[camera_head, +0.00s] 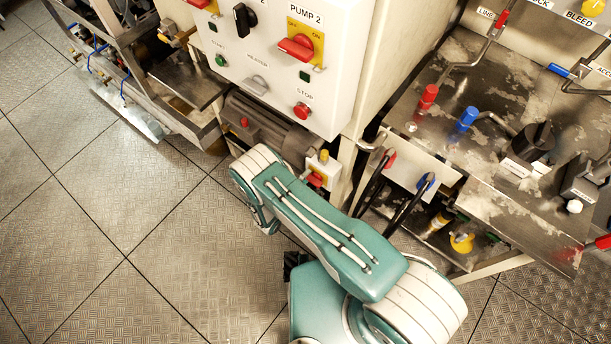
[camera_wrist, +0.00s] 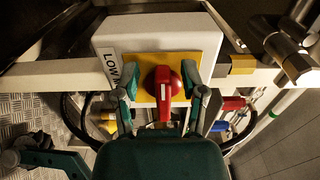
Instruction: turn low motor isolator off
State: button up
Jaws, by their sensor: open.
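The low motor isolator is a white box (camera_wrist: 130,38) with a yellow plate (camera_wrist: 202,62) and a red rotary handle (camera_wrist: 164,86). Its label is partly hidden and reads "LOW M". In the wrist view my gripper (camera_wrist: 162,108) is open, with one finger on each side of the red handle. I cannot tell whether the fingers touch it. The handle's grip points down in the wrist view. In the head view the isolator's red handle (camera_head: 315,180) shows small below the control panel, and my arm covers the area beside it.
The white control panel (camera_head: 280,75) with the PUMP 2 switch (camera_head: 297,47) and a red stop button (camera_head: 302,111) hangs above the isolator. A grey motor (camera_head: 262,125) sits below the panel. Dark hoses (camera_head: 372,180) and a metal bench (camera_head: 500,205) are to the right. Floor is clear at left.

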jog(key=v, duration=1.2)
jog(key=shift+w+f, duration=0.1)
